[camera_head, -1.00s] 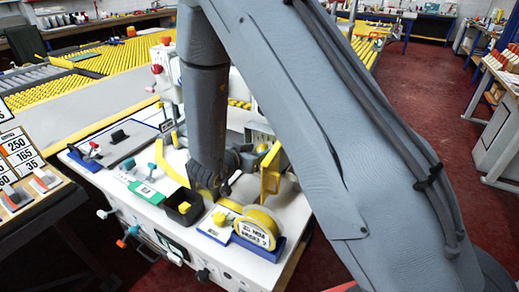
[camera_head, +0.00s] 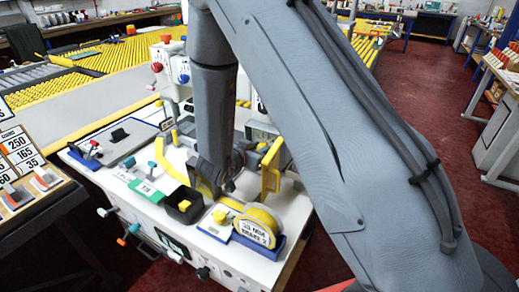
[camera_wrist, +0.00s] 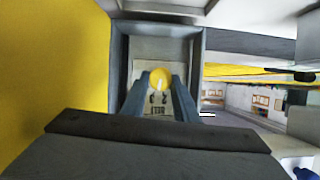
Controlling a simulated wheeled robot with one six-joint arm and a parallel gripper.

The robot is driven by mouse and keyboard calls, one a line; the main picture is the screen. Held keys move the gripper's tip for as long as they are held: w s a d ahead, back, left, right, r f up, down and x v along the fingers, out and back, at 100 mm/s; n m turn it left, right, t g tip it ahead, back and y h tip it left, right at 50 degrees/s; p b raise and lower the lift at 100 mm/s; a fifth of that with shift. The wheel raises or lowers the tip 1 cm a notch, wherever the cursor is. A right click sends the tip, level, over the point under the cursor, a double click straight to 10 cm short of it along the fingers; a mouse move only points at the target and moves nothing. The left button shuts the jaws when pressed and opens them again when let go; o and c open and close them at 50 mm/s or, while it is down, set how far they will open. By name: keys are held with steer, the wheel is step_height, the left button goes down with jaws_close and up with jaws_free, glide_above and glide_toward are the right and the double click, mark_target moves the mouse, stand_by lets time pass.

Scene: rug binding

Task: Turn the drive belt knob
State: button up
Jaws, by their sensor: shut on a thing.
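The yellow knob (camera_wrist: 160,77) shows in the wrist view, at the back of a grey-framed recess. A plate behind it carries small marks and a label that seems to read BELT. My gripper (camera_wrist: 160,88) reaches into the recess, its two grey fingers on either side of the knob and shut on it. The fingers hide part of the knob's sides, so its turned angle is hard to read. In the head view my arm and wrist cover the fingertips and the knob.
A yellow panel (camera_wrist: 50,70) stands close on the left in the wrist view. Red floor (camera_head: 420,150) is open to the right.

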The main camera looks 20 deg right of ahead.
stand_by(0.3)
steer(key=o, duration=1.1)
steer(key=shift+c, duration=0.2)
steer(key=b+v, duration=0.1)
steer(key=v, duration=0.6)
steer(key=shift+s+a+r, duration=0.2)
steer(key=shift+s, duration=0.1)
steer(key=shift+c, duration=0.5)
